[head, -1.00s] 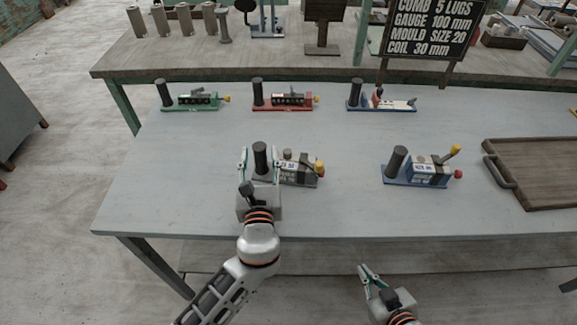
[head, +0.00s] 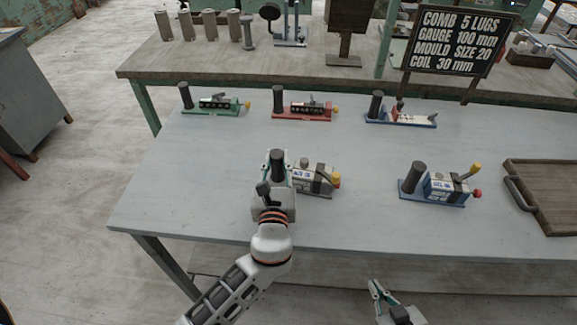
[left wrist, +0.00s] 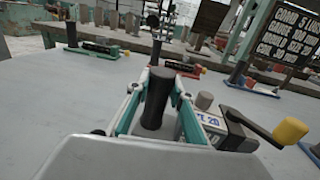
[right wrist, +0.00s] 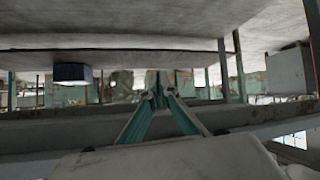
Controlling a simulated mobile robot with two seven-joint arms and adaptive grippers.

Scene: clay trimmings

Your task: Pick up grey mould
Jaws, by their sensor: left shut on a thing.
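The grey mould (head: 313,181), a grey block with a white label, a yellow knob and a black upright handle (head: 277,166), is near the front of the grey table. In the left wrist view its block (left wrist: 205,125) is right of the handle. My left gripper (head: 277,163) has its fingers on both sides of the handle and is shut on it; the fingers also show in the left wrist view (left wrist: 168,78). I cannot tell any gap under the mould. My right gripper (head: 377,291) is empty below the table's front edge; its fingertips meet in the right wrist view (right wrist: 157,90).
A blue-based mould (head: 444,188) stands to the right, beside a wooden tray (head: 550,205). Green (head: 215,105), red (head: 305,110) and blue-white (head: 405,117) devices line the table's back. A black sign (head: 462,40) stands behind. The table front left is clear.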

